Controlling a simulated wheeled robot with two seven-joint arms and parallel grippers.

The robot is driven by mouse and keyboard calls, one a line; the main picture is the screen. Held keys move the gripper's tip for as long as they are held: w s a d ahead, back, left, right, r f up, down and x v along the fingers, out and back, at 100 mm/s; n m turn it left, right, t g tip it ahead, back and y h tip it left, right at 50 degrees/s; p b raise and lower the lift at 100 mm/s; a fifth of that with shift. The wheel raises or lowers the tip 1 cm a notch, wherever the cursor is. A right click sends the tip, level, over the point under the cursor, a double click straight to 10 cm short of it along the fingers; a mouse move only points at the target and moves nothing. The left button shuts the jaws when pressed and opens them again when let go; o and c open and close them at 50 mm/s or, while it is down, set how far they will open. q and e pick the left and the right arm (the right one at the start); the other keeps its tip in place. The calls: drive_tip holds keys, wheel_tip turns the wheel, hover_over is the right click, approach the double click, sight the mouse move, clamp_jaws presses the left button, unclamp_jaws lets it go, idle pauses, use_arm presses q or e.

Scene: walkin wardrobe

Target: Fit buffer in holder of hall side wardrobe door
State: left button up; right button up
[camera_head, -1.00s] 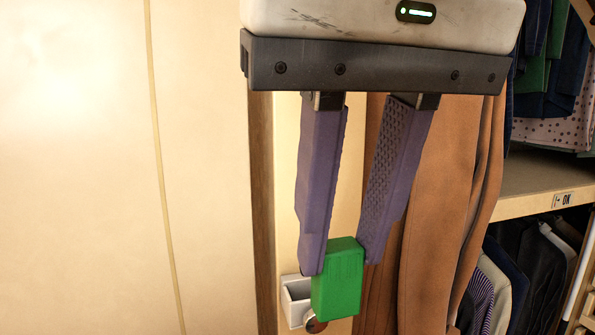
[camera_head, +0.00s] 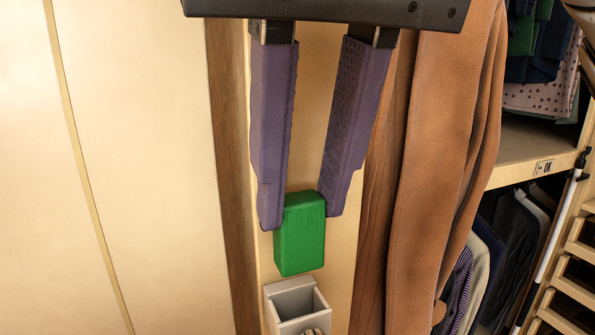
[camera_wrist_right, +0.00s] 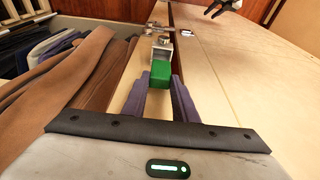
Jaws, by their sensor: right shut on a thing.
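The buffer is a green block (camera_head: 300,234), held between the two purple fingertips of my right gripper (camera_head: 298,206). The grip is near the block's upper end, and its lower end hangs free. The holder, a pale grey open-topped box (camera_head: 291,299), is fixed to the light wood door edge directly below the block. The block appears apart from it, with a small gap. In the right wrist view the block (camera_wrist_right: 160,73) sits between the fingers, with the holder (camera_wrist_right: 162,48) just beyond.
A brown coat (camera_head: 430,180) hangs close to the right of the fingers. A wide pale panel (camera_head: 140,150) fills the left. A shelf (camera_head: 530,150) with folded clothes and hanging garments below stands at right.

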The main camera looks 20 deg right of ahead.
sight(305, 257)
drive_tip(key=shift+f+b, duration=1.45)
drive_tip(key=shift+f, duration=1.8)
drive_tip(key=o, duration=1.1)
drive_tip(key=shift+p+v, duration=1.5)
drive_tip(key=shift+v, duration=3.6)
